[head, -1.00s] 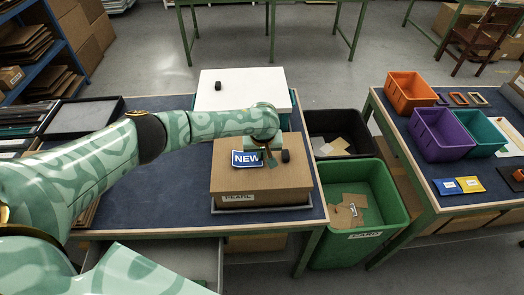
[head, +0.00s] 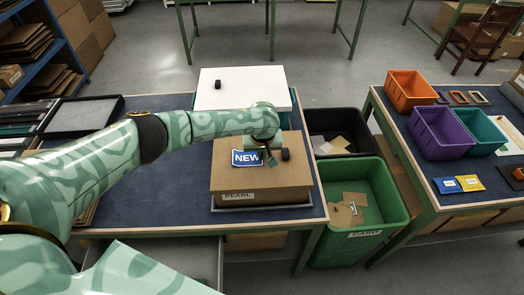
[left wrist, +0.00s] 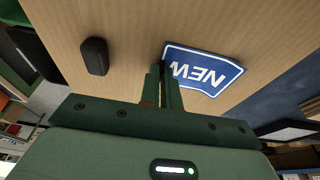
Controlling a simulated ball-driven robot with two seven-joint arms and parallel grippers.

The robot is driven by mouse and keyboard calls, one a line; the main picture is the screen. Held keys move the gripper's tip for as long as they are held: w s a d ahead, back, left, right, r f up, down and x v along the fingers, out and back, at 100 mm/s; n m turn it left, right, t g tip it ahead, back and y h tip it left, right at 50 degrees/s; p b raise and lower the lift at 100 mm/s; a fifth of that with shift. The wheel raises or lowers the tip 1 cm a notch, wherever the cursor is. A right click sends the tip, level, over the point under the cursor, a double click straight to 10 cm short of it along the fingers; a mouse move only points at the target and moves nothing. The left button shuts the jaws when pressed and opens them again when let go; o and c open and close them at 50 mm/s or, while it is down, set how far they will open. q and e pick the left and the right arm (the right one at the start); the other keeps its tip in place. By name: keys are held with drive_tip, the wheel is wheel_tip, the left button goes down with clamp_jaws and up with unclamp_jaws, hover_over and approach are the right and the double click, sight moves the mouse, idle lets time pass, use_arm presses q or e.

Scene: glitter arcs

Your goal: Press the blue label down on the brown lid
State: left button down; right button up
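The blue label (head: 245,158) with white letters reading NEW lies on the top of the brown lid (head: 232,180). It also shows in the left wrist view (left wrist: 205,72), where its near left edge is partly hidden by the fingers. My left gripper (head: 268,157) is low over the lid at the label's right end in the head view. In the left wrist view its two fingers (left wrist: 165,72) are close together, with tips at the label's edge. I cannot tell whether they touch it. My right gripper is not in view.
A small black object (head: 286,155) stands on the lid beside the gripper, also in the left wrist view (left wrist: 94,56). A white box top (head: 240,79) is behind. A green bin (head: 388,225) and black bin (head: 345,122) stand right of the table.

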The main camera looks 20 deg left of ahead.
use_arm(q)
drive_tip(key=c, duration=1.1)
unclamp_jaws()
drive_tip(key=shift+c, duration=0.2)
wheel_tip(320, 180, up, 7)
drive_tip(key=p, duration=0.8)
drive_tip(key=shift+f, duration=0.1)
